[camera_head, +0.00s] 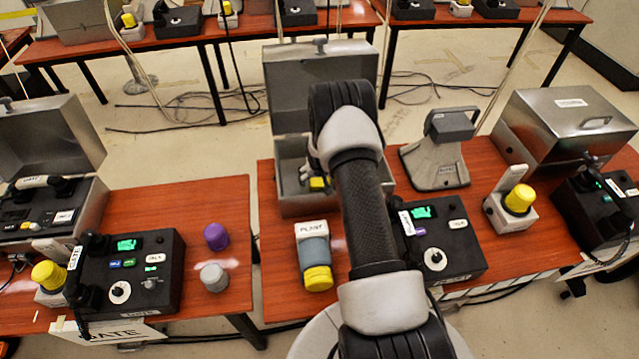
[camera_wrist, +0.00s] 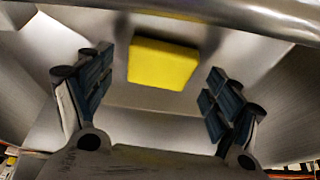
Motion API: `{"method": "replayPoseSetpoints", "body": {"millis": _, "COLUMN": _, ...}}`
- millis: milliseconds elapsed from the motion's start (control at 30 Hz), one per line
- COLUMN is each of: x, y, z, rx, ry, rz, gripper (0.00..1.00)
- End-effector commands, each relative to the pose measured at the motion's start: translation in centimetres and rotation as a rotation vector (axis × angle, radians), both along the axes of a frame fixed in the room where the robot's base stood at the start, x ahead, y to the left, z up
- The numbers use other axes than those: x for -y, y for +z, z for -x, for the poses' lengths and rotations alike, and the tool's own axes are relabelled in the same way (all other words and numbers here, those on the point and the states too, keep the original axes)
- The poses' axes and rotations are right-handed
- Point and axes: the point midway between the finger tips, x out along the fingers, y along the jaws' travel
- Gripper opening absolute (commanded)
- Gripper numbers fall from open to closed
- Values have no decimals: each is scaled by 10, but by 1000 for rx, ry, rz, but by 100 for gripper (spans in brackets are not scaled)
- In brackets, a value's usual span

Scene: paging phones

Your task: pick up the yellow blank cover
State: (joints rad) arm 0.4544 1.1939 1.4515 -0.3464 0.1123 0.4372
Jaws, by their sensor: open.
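The yellow blank cover (camera_wrist: 163,64) is a small flat yellow block inside an open grey metal case. In the head view the cover (camera_head: 319,183) shows in the case's lower part, partly hidden by my arm. My gripper (camera_wrist: 158,100) is open and empty, its two dark padded fingers standing apart on either side of the cover as the wrist view shows it. The cover lies beyond the fingertips, and I see no contact. In the head view my arm hides most of the gripper. The metal case (camera_head: 292,205) stands at the back of the middle table with its lid raised.
A grey-blue cylinder with a yellow end (camera_head: 316,265) lies in front of the case. A black phone unit (camera_head: 440,250) is right of my arm, with a grey device (camera_head: 437,150) behind it. A closed metal case (camera_head: 565,125) stands far right. A gap separates the left table (camera_head: 215,300).

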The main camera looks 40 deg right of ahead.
Motion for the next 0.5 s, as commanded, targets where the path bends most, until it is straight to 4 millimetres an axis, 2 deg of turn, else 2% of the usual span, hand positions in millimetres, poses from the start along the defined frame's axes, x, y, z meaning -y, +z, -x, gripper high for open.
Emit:
{"method": "replayPoseSetpoints", "body": {"millis": 100, "x": 2, "y": -7, "z": -3, "rx": 1, "ry": -1, "rz": 0, "gripper": 83}}
{"method": "replayPoseSetpoints", "body": {"millis": 300, "x": 2, "y": -7, "z": -3, "rx": 1, "ry": 0, "rz": 1, "gripper": 83}}
{"method": "replayPoseSetpoints", "body": {"millis": 500, "x": 2, "y": -7, "z": -3, "rx": 1, "ry": 0, "rz": 1, "gripper": 71}}
